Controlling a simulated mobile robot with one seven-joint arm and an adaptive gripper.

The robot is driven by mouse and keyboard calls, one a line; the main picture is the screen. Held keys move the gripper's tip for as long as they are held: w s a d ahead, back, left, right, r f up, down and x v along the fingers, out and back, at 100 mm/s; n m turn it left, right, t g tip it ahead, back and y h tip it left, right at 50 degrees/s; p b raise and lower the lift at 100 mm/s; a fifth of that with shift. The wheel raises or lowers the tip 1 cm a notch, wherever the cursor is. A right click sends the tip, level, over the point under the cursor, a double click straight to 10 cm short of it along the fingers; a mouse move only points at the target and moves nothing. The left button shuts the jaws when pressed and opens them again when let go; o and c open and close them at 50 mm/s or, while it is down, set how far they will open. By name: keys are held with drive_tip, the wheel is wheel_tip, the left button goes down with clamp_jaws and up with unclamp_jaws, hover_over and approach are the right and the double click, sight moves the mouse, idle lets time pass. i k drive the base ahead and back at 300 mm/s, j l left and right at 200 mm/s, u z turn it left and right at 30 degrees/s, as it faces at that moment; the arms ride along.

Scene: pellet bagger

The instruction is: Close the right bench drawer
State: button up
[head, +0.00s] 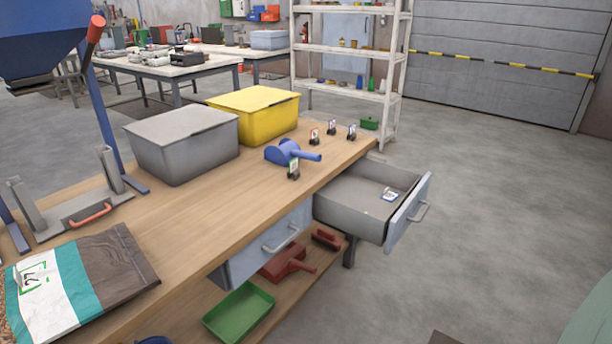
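The right bench drawer (345,212) is pulled well out from under the wooden bench top (205,215). Its grey tray is open to view, and a small white-and-blue tag or card (389,195) lies inside. Its pale blue front (408,212) carries a grey bar handle (420,212) on the outer face, facing the open floor. The left drawer (265,245), with a similar handle (281,241), sits under the bench edge to the left, and its tray interior does not show. My gripper is not in view.
On the bench stand a grey bin (183,145), a yellow bin (253,115), a blue scoop (288,152), several small tag holders and a bag (75,283). A green tray (239,311) and red tools sit on the lower shelf. Floor (500,215) beyond the open drawer is clear.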

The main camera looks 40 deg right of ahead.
sight(364, 192)
drive_tip(key=z, duration=1.75)
drive_tip(key=i+z, duration=0.3)
drive_tip(key=i+j+z, duration=0.2)
drive_tip(key=i+z, duration=0.15)
drive_tip(key=i, duration=0.05)
